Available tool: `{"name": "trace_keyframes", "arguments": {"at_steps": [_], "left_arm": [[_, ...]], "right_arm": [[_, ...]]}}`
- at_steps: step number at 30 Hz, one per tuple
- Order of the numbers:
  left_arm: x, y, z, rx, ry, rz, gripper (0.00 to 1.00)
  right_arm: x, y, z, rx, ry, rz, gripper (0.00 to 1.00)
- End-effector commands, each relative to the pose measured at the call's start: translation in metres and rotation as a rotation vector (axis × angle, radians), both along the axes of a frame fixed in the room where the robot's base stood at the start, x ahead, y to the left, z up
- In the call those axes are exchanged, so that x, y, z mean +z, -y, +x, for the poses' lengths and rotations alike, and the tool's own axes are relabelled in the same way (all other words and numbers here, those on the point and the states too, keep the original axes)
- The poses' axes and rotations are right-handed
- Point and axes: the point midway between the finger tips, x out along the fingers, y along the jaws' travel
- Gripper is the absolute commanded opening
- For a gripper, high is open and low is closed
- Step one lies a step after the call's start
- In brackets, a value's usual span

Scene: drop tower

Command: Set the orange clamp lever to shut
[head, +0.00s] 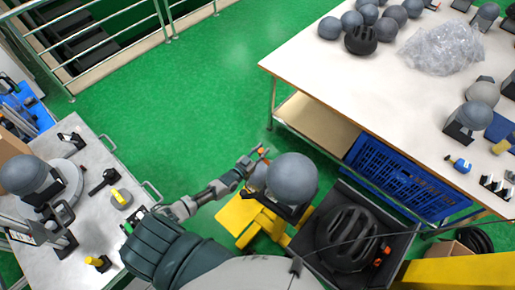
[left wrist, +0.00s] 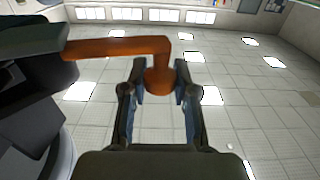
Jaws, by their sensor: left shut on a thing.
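The orange clamp lever (left wrist: 118,47) fills the upper middle of the left wrist view. Its arm runs level from the dark body at left, then bends down to a rounded end. My left gripper (left wrist: 160,84) is shut on that rounded end, with one finger on each side. In the head view my left gripper (head: 254,160) is just left of a grey headform (head: 292,178) on a yellow stand (head: 238,216). Only a small orange bit of the lever (head: 263,152) shows there. The clamp's mechanism is mostly hidden. My right gripper is out of view.
A black tray (head: 403,240) holding a black helmet (head: 347,238) is right of the stand. A white table (head: 345,85) with headforms stands at upper right, a blue crate (head: 405,180) beneath it. A grey bench (head: 98,220) stands at left. Green floor (head: 215,85) is open between them.

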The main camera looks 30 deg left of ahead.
Motion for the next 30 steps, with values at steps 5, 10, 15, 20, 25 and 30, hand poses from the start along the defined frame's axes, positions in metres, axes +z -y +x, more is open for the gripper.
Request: {"name": "trace_keyframes", "arguments": {"at_steps": [5,10,15,20,25,30], "left_arm": [[0.004,-0.002,0.004,0.012,0.009,0.004,0.00],[0.004,-0.003,0.004,0.010,0.009,0.003,0.00],[0.004,-0.003,0.003,0.009,0.009,0.002,0.49],[0.002,-0.003,0.003,0.009,0.004,0.002,0.55],[0.001,-0.003,0.002,0.008,0.002,0.002,0.55],[-0.001,-0.006,-0.016,0.008,0.000,0.002,0.55]], "right_arm": [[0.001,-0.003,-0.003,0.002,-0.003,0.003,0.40],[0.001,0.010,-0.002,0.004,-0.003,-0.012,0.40],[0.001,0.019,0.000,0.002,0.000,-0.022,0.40],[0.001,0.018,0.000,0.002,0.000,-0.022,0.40],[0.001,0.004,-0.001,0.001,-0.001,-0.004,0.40],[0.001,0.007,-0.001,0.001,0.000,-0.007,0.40]]}}
